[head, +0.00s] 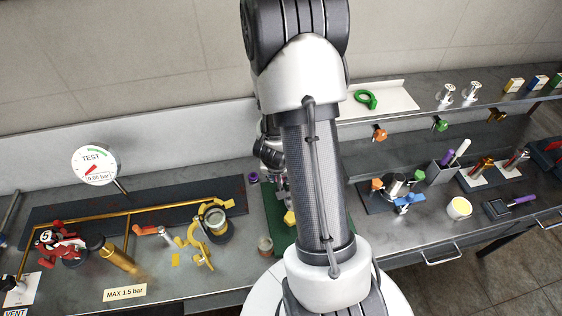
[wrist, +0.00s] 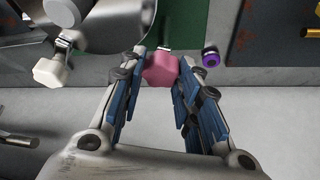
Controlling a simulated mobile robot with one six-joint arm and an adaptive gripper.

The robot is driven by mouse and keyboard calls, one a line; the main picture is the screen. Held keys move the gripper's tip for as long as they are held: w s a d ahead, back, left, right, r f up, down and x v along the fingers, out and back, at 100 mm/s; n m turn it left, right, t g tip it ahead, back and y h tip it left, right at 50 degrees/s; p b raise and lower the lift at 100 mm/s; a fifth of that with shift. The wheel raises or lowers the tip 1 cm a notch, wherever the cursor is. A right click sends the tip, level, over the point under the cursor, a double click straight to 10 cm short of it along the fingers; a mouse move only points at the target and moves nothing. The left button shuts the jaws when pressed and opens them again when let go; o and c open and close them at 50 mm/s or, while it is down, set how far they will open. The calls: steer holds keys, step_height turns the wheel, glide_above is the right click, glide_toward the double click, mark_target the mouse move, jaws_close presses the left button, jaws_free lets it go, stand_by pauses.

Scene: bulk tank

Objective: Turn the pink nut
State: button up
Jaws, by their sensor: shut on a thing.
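The pink nut (wrist: 161,71) is a pink faceted piece in the wrist view, at the tips of my gripper (wrist: 160,76). The two blue-lined fingers stand on either side of it and are shut on it. A small metal part shows just beyond the nut. In the head view my arm hides the nut and most of my gripper. A cream faceted knob (wrist: 50,71) sits to the left in the wrist view, under a curved metal body.
A purple ring-shaped piece (wrist: 210,58) lies just right of the nut. In the head view, a brass pipe assembly (head: 128,215) and a gauge (head: 95,163) are at left. A shelf with small fittings and a white cup (head: 459,209) are at right.

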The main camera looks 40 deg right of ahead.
steer(key=m+p, duration=0.1)
steer(key=p, duration=0.2)
steer(key=m+g+p, duration=0.1)
steer(key=m+p, duration=0.1)
steer(key=p, duration=0.1)
steer(key=m+h+p, duration=0.1)
steer(key=m+p, duration=0.1)
steer(key=p, duration=0.2)
steer(key=shift+w+a+r+g, duration=0.1)
steer(key=shift+w+r+g, duration=0.05)
steer(key=shift+r+g, duration=0.25)
steer(key=m+p, duration=0.2)
steer(key=p, duration=0.1)
steer(key=shift+f+g, duration=0.15)
steer(key=shift+g, duration=0.25)
steer(key=shift+w+f+m+p, duration=0.15)
steer(key=shift+m+p, duration=0.35)
steer(key=shift+p, duration=0.4)
steer(key=shift+f, duration=0.1)
steer(key=o, duration=1)
steer(key=shift+o, duration=0.3)
steer(key=v, duration=1.2)
